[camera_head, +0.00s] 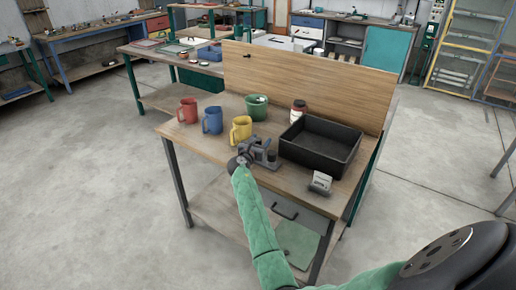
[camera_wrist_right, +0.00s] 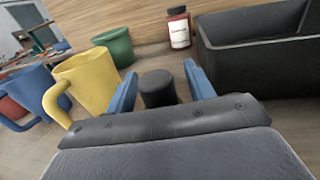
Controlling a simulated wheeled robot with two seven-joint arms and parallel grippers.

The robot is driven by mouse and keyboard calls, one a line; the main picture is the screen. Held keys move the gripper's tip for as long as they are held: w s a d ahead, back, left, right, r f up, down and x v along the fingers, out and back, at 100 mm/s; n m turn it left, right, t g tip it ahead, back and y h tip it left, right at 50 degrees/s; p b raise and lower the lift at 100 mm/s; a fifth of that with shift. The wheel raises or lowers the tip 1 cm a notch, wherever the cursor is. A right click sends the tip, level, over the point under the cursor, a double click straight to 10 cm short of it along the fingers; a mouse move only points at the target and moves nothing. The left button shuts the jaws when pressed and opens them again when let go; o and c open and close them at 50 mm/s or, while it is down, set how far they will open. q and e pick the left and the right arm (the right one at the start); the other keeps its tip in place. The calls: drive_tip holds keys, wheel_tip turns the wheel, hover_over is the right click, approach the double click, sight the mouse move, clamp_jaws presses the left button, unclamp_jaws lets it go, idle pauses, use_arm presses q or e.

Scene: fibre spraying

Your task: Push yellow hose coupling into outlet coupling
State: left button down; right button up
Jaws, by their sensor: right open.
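I cannot make out a yellow hose coupling or an outlet coupling in either view. My right gripper (camera_head: 262,151) is low over the wooden table, between the yellow mug and the black tray. In the right wrist view its two blue fingers (camera_wrist_right: 160,70) are open. A short, dark, upright cylinder (camera_wrist_right: 157,89) appears between them, with a gap on each side. I cannot tell how far ahead of the fingertips it stands. My left gripper is not in view.
On the table (camera_head: 215,149) stand a red mug (camera_head: 187,111), a blue mug (camera_head: 212,120), a yellow mug (camera_head: 240,130), a green pot (camera_head: 257,107), a labelled jar (camera_head: 298,110) and a black tray (camera_head: 318,158). A small card holder (camera_head: 320,183) is near the front right. A wooden board (camera_head: 300,86) closes the back.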

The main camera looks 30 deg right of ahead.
drive_tip(key=shift+c, duration=0.2)
drive_tip(key=c, duration=1.1)
